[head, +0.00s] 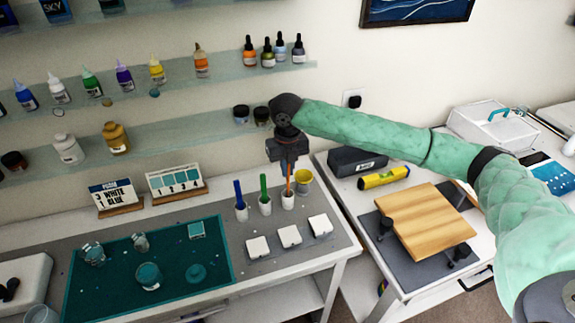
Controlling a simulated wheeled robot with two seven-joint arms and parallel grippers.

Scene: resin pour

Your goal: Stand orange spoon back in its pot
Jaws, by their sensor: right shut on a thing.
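My right gripper (288,163) points down above the row of pots, shut on the upper part of the orange spoon (289,183). The spoon is near upright, and its lower end meets the mouth of the rightmost white pot (288,202). I cannot tell how deep it sits inside. A blue spoon (238,194) stands in the left white pot (241,213), and a green spoon (263,188) stands in the middle white pot (265,207). My left gripper is not in view.
A yellow cup (304,183) stands close behind and right of the orange spoon's pot. White square pieces (289,236) lie in front of the pots. A teal mat (110,290) with small jars is at left. Shelves of bottles (200,62) hang behind.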

